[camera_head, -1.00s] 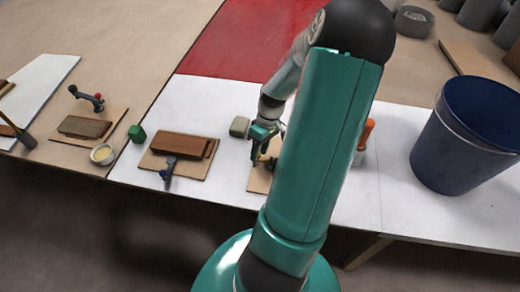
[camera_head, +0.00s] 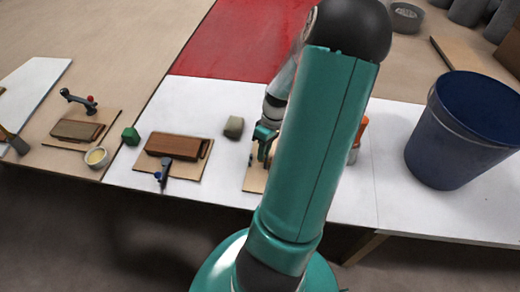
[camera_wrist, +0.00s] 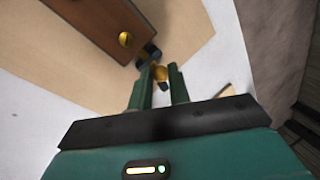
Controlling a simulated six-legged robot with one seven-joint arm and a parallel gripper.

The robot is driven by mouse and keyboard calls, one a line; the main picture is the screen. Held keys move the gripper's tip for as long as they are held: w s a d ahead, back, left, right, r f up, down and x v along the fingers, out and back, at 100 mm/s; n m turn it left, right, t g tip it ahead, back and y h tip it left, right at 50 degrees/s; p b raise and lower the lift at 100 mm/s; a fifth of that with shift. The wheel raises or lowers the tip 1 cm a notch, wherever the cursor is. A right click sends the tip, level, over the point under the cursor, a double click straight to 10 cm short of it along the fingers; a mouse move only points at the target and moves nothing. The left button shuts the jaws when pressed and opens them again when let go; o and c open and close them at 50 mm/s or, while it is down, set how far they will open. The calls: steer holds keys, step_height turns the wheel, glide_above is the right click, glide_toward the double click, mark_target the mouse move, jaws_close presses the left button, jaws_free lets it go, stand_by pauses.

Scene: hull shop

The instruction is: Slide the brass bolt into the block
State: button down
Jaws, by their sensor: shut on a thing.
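In the wrist view a brass piece, which I take to be the brass bolt (camera_wrist: 160,73), shows between the fingertips of my gripper (camera_wrist: 160,80), and the gripper is shut on it. A brown wooden block (camera_wrist: 95,17) lies just beyond, at the upper left. A round brass spot (camera_wrist: 125,40) shows on the block's near face. A dark blue fitting (camera_wrist: 148,53) sits between the block's corner and the fingers; whether the bolt touches it I cannot tell. In the head view my gripper (camera_head: 262,150) is low over a board (camera_head: 253,180), and my arm hides the block.
The board and white bench top (camera_head: 215,195) lie below. A grey-green block (camera_head: 233,127) stands behind left of my gripper. An orange-topped thing (camera_head: 361,133) and a blue bucket (camera_head: 462,130) are right.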

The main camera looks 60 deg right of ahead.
steer(key=shift+s+d, duration=0.15)
steer(key=shift+s, duration=0.05)
steer(key=c, duration=1.3)
jaws_free()
steer(key=shift+s, duration=0.1)
steer(key=v, duration=1.4)
